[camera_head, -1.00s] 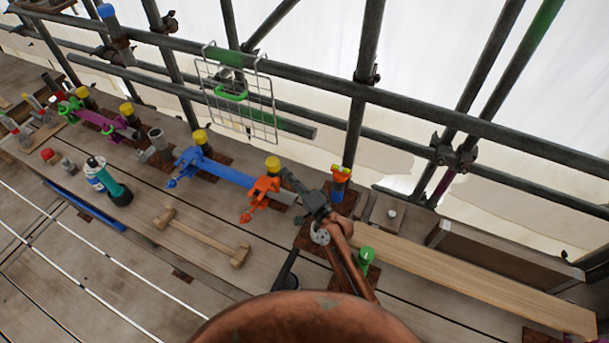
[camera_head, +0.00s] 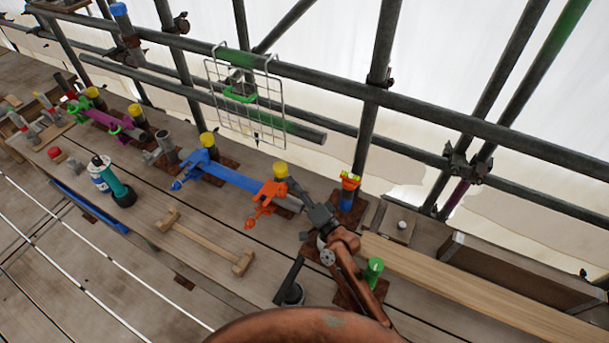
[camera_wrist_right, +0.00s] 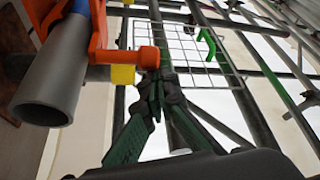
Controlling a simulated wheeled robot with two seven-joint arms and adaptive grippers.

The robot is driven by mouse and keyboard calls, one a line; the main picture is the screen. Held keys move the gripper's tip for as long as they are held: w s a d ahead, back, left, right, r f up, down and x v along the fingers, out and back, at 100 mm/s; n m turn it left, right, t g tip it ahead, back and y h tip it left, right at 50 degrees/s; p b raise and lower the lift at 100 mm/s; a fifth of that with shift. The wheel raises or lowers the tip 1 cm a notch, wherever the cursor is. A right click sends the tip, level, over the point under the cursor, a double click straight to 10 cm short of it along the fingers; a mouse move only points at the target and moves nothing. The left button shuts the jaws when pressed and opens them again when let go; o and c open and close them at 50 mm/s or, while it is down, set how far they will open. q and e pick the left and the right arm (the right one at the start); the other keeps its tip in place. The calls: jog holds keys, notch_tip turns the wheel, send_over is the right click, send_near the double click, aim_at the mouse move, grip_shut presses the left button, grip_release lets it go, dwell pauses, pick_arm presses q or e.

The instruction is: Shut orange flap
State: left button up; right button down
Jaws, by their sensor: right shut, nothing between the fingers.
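An orange clamp with its flap (camera_head: 267,197) sits on a grey tube on the planks, between a long blue piece and my right gripper. In the right wrist view the orange part (camera_wrist_right: 103,45) is at upper left, around a blue and grey tube, with a rounded orange arm reaching right. My right gripper (camera_head: 292,184) is shut and empty, just right of the orange clamp. In the right wrist view its fingertips (camera_wrist_right: 158,82) are close below the end of that orange arm; I cannot tell if they touch. My left gripper is not in view.
A yellow-capped post (camera_head: 280,170) stands just behind the clamp. A wire grid (camera_head: 248,100) hangs on the scaffold rails behind. An orange-topped blue post (camera_head: 348,190) and a green peg (camera_head: 373,270) stand to the right.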

jog(key=shift+r, duration=0.3)
notch_tip(320, 180, up, 9)
jog(key=shift+r, duration=0.2)
